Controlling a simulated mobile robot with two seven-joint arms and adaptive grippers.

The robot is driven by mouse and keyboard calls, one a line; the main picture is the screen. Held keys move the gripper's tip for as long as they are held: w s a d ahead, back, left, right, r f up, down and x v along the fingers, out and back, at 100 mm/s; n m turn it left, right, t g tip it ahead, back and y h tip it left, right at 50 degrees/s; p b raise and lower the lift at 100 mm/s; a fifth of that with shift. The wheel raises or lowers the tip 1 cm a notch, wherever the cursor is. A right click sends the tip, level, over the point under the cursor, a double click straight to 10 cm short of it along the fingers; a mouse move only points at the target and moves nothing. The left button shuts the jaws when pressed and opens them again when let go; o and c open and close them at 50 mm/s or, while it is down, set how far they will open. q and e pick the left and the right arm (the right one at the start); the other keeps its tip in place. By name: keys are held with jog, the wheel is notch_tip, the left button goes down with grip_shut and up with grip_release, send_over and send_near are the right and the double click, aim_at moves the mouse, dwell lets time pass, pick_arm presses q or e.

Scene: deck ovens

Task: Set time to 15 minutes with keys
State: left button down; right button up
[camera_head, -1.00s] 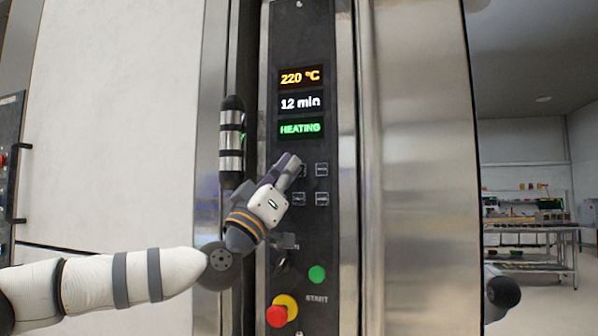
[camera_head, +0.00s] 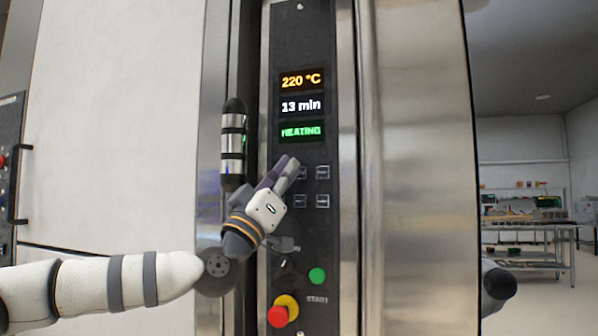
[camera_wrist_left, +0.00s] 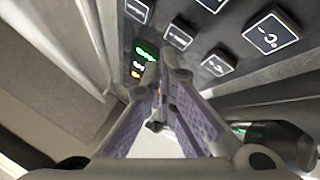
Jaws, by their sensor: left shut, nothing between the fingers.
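The oven's control panel (camera_head: 345,130) stands upright in front of me. Its time display (camera_head: 301,105) reads 13 min, below a temperature display (camera_head: 301,79) at 220 °C and above a green HEATING line (camera_head: 301,131). Small square keys sit in two rows below; the upper right key (camera_head: 323,172) is clear, and the upper left key (camera_head: 302,173) is partly hidden by my gripper. My left gripper (camera_head: 289,163) is shut and empty, its tips beside the upper left key; contact cannot be told. In the left wrist view, its fingers (camera_wrist_left: 163,85) meet below several keys (camera_wrist_left: 178,37). My right gripper does not show.
Below the keys are a green START button (camera_head: 317,275) and a red knob on a yellow base (camera_head: 278,316). A dark and silver cylindrical handle (camera_head: 232,145) stands just left of the panel. A steel rack (camera_head: 530,240) is far off at right.

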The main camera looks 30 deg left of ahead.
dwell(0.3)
pick_arm(q)
jog(key=shift+w+a+f, duration=0.1)
jog(key=shift+w+f, duration=0.05)
jog(key=shift+w, duration=0.35)
